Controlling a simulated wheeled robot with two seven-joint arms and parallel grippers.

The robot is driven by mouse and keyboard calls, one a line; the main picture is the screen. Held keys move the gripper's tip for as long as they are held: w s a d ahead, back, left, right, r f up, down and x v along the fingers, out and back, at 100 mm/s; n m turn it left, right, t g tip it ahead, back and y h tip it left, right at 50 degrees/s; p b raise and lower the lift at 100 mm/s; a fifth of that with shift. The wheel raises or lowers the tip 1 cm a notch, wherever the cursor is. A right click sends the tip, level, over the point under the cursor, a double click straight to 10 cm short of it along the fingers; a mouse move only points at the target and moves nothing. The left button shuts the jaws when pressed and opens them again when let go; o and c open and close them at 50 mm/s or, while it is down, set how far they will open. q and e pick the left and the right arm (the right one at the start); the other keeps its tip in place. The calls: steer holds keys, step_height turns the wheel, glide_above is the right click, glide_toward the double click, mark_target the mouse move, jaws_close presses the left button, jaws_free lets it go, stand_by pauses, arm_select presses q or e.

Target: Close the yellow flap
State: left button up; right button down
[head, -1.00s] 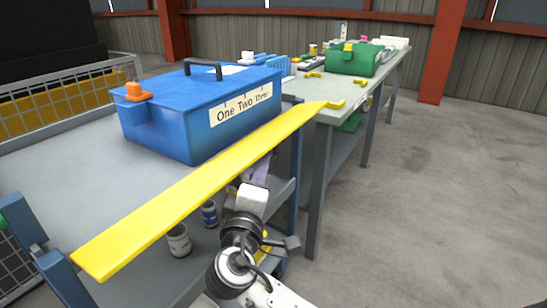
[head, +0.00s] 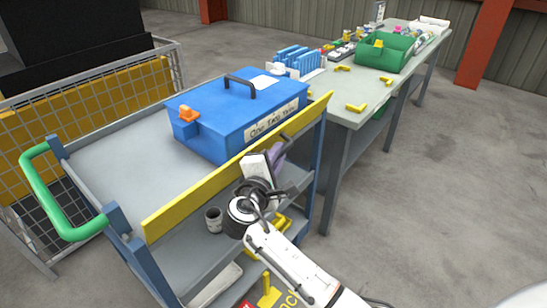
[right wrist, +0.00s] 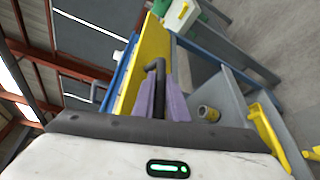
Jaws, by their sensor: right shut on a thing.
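The yellow flap (head: 187,205) is a long flat board along the near side of the cart. It stands nearly upright in the head view. It also shows in the right wrist view (right wrist: 152,48), just beyond my fingers. My right gripper (head: 279,150) is at the flap's outer face, towards its right end. In the right wrist view, its purple fingers (right wrist: 163,104) are shut on a dark bent handle (right wrist: 154,72) against the flap. Whether the flap's lower edge is fully against the cart is hard to tell. My left gripper is not in view.
A blue toolbox (head: 225,115) sits on the cart top behind the flap. A green cart handle (head: 55,200) stands at the left. A lower shelf holds a can (head: 213,220). A workbench (head: 350,112) with a green bin (head: 385,55) adjoins at the right; floor beyond is clear.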

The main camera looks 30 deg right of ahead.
mark_target(272, 140)
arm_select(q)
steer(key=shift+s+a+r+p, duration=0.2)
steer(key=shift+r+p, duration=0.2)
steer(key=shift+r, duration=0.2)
arm_select(e)
steer(key=shift+w+a+r, duration=0.3)
steer(key=shift+w+r, duration=0.2)
steer(key=shift+w, duration=0.05)
steer(key=shift+w+a+r, duration=0.3)
steer(key=shift+w+r, duration=0.15)
steer(key=shift+w, duration=0.1)
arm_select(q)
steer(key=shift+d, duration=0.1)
arm_select(e)
steer(key=shift+r, duration=0.1)
steer(key=c, duration=2)
jaws_free()
steer(key=shift+w, duration=0.1)
steer(key=shift+c, duration=0.2)
